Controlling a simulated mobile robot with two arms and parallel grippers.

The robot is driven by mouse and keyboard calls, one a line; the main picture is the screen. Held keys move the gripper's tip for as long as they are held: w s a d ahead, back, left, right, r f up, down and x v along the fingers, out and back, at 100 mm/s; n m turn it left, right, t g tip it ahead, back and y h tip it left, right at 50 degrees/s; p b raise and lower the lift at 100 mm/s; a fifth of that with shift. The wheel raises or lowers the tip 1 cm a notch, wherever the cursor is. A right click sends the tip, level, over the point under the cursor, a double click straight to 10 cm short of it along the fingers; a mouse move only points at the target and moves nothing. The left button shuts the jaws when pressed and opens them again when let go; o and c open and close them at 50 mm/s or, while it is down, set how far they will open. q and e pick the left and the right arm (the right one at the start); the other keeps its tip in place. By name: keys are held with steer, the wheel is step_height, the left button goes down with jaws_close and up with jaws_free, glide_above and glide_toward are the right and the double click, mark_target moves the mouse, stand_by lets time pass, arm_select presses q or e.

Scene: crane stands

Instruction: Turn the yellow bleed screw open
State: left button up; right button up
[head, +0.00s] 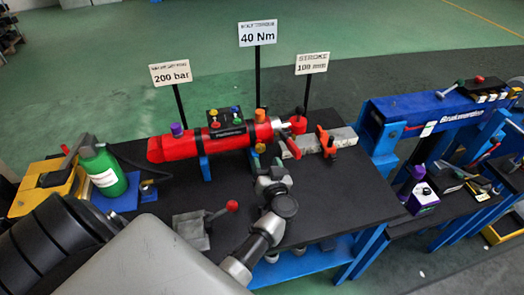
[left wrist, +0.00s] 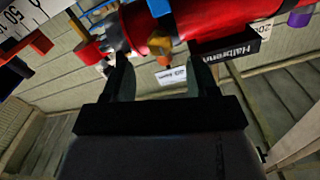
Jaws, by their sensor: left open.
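A red cylinder (head: 222,138) lies on blue supports on the black bench. A yellow-orange knob (head: 260,148), which looks like the bleed screw, sits low on its near side, toward its right end. My left gripper (head: 268,168) is right by this knob, reaching up from the bottom. In the left wrist view, the open left gripper (left wrist: 162,72) has one finger on each side of a yellow-orange knob (left wrist: 164,48), with gaps on both sides; contact is not visible. The fingertips are partly hidden in the head view. My right gripper is out of view.
A black box with coloured knobs (head: 225,122) and an orange cap (head: 260,115) top the cylinder. A lever with red ball (head: 231,206) stands left of my arm. A green bottle (head: 103,172) is at left. Sign posts (head: 257,70) rise behind.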

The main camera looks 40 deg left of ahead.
mark_target(261, 150)
arm_select(q)
steer(key=shift+x, duration=2.75)
steer(key=c, duration=0.9)
